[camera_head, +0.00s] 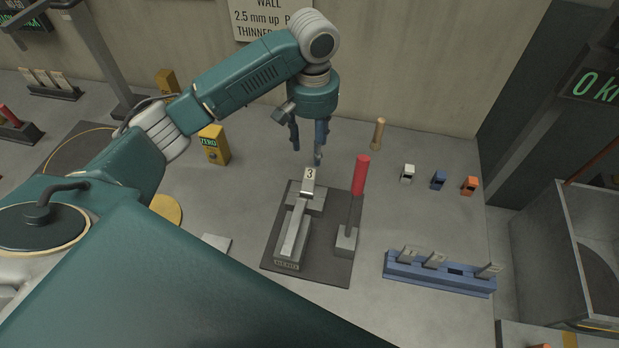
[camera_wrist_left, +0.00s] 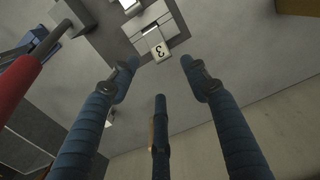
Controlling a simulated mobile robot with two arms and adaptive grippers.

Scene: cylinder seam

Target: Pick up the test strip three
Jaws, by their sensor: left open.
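The test strip three (camera_head: 309,185) is a small pale strip with a "3" tag. It sits at the far end of a grey metal fixture (camera_head: 292,232) on a dark base plate. In the left wrist view the "3" tag (camera_wrist_left: 160,51) shows just beyond the fingertips, between them. My left gripper (camera_head: 308,152) is open and empty, above and slightly behind the strip, apart from it. Its blue fingers (camera_wrist_left: 160,85) show spread in the left wrist view. The strip's lower end is hidden in the fixture. My right gripper is not in view.
A red-handled lever (camera_head: 361,176) stands upright right of the fixture, and it also shows in the left wrist view (camera_wrist_left: 18,92). A blue rack (camera_head: 438,276) with several grey strips lies right. A yellow "ZERO" box (camera_head: 214,146) stands left. A wooden peg (camera_head: 378,133) and small coloured blocks stand behind right.

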